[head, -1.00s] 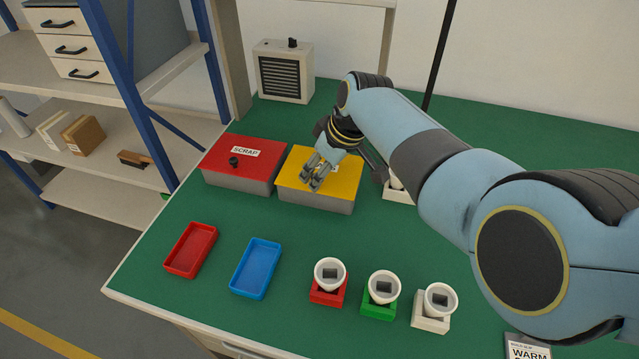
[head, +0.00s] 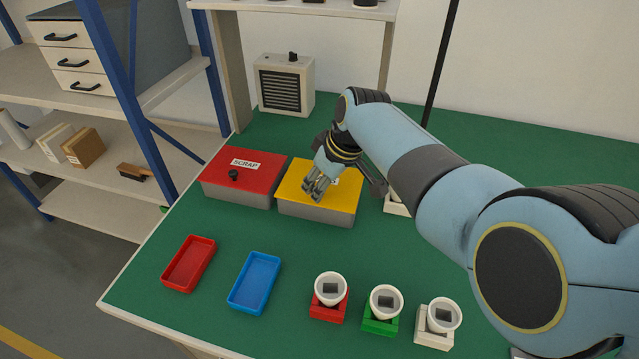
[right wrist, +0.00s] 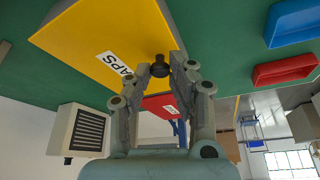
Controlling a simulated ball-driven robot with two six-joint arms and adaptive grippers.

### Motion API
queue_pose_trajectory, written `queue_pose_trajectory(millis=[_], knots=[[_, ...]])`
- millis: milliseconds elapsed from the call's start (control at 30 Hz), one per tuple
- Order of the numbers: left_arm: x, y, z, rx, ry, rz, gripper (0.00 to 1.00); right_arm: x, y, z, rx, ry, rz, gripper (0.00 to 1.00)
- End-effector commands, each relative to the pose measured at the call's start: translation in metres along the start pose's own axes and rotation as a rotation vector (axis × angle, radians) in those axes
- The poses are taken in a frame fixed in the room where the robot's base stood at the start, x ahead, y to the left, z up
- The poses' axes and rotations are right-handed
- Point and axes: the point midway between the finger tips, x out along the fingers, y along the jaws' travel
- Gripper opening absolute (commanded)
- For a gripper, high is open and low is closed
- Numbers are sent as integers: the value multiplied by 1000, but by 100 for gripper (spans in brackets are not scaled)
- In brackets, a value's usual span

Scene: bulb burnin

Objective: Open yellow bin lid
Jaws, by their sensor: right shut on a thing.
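The yellow bin (head: 340,200) has a grey body and a flat yellow lid, and stands on the green bench right of the red SCRAP bin. The lid looks closed and level. In the right wrist view the yellow lid (right wrist: 95,42) carries a white label, partly readable as "APS", and a black knob (right wrist: 160,66). In the head view the fingers hide the knob and part of the label. My left gripper is out of view.
The red SCRAP bin (head: 242,178) stands close on the left. Red (head: 189,264) and blue (head: 254,283) trays lie in front. Several white cups in coloured holders (head: 383,303) stand front right. A vented box (head: 285,84) stands behind. Bench between bins and trays is clear.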

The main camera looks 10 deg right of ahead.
Motion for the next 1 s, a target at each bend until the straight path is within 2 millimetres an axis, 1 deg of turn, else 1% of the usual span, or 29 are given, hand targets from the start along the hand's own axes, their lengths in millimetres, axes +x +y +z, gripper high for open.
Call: queue_pose_trajectory(millis=[267, 467, 567, 800, 900, 1000], knots=[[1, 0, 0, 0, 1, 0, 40, -1, 1, 0, 4, -5, -11, 0], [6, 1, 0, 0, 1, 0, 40, -8, 6, -5, 29, -33, -71, 0], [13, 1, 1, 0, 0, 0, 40, -13, 9, -9, 51, -57, -125, 0], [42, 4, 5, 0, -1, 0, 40, -25, 19, -18, 110, -122, -267, 0], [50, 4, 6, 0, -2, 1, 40, -30, 23, -22, 131, -144, -317, 0], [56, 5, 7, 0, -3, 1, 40, -33, 26, -25, 132, -144, -319, 0]])
